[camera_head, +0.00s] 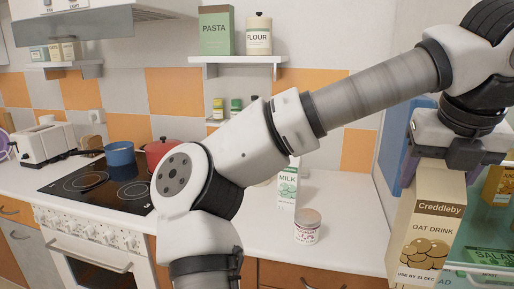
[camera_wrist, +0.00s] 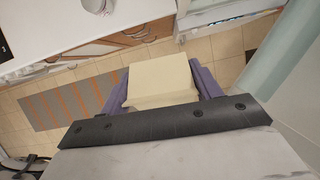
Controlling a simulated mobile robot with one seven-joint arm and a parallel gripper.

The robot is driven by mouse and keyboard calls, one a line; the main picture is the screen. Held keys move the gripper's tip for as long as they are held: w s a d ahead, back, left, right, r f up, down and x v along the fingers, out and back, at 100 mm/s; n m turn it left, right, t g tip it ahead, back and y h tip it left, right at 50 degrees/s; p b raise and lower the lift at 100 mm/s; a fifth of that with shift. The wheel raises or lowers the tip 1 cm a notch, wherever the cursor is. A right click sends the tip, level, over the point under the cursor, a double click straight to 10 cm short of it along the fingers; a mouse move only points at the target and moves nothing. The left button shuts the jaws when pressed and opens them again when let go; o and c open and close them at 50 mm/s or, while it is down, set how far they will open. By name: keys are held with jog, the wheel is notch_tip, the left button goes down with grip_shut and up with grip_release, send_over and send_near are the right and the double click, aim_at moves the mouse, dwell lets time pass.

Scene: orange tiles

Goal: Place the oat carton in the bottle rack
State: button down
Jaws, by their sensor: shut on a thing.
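The oat carton (camera_head: 424,228) is a tall beige and brown box labelled "Oat Drink", at the right in the head view. My gripper (camera_head: 446,158) is shut on its top end from above, and the carton hangs nearly upright, slightly tilted. In the wrist view the carton's pale end (camera_wrist: 161,82) sits between the two purple fingers of my gripper (camera_wrist: 163,84), above the floor. In the head view the carton is in front of an open fridge (camera_head: 475,235) with glass shelves. I cannot make out the bottle rack in either view.
A milk carton (camera_head: 287,187) and a small jar (camera_head: 307,228) stand on the white counter (camera_head: 345,205). A green salad box (camera_head: 492,257) and a yellow carton (camera_head: 500,185) are in the fridge. The stove (camera_head: 95,187) with pots is further left.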

jog(key=w+a+f+m+g, duration=0.3)
jog(key=a+f+m, duration=0.5)
jog(key=f, duration=1.6)
jog(key=w+a+f+m+g, duration=0.3)
jog(key=a+f+m, duration=0.6)
jog(key=f, duration=1.4)
jog(key=w+a+f+m+g+y, duration=0.1)
jog(key=w+a+f+m+g, duration=0.1)
jog(key=a+f+m, duration=0.7)
notch_tip(320, 180, down, 16)
jog(key=m, duration=0.6)
jog(key=shift+w+a+r+m+g, duration=0.2)
jog(key=shift+w+m+g, duration=0.1)
jog(key=shift+w+g, duration=0.1)
jog(key=shift+w+f+b, duration=0.1)
jog(key=shift+f+b, duration=0.2)
jog(key=shift+b, duration=0.05)
